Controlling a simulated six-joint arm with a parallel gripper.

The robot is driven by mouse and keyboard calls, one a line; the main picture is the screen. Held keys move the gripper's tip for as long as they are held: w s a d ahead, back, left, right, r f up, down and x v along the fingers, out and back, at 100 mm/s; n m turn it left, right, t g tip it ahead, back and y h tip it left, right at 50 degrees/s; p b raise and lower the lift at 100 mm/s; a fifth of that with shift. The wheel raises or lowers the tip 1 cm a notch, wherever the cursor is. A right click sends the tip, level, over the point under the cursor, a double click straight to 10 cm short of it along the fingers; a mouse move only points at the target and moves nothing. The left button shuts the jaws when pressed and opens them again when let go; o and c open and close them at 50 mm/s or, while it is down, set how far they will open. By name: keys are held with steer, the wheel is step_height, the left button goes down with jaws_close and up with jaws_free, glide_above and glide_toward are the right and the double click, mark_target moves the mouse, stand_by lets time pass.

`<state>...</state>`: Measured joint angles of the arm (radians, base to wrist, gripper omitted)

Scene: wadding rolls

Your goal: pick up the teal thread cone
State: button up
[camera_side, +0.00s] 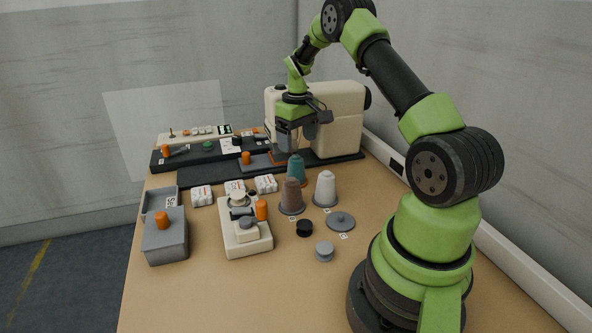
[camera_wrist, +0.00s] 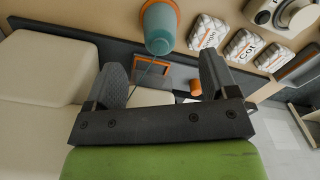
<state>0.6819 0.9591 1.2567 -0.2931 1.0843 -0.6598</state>
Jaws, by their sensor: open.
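The teal thread cone (camera_side: 297,171) stands upright on the table, behind the brown cone (camera_side: 291,196) and the white cone (camera_side: 325,188) in the side view. In the wrist view the teal cone (camera_wrist: 159,30) is at the top edge, beyond the fingertips and partly cut off. My gripper (camera_side: 288,147) hangs above and behind the cone, close to the sewing machine. In the wrist view my gripper (camera_wrist: 162,72) has its two dark fingers wide apart, with nothing held between them.
The cream sewing machine (camera_side: 345,125) stands just behind and right of my gripper. White labelled packs (camera_side: 265,184) lie left of the cone. A cream device (camera_side: 245,239), grey box (camera_side: 165,243), black puck (camera_side: 304,228) and grey disc (camera_side: 340,222) are nearer.

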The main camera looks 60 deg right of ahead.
mark_target(296, 156)
steer(key=f, duration=0.8)
steer(key=shift+w+d, duration=0.15)
steer(key=shift+w, duration=0.1)
steer(key=shift+r, duration=0.1)
steer(key=c, duration=1)
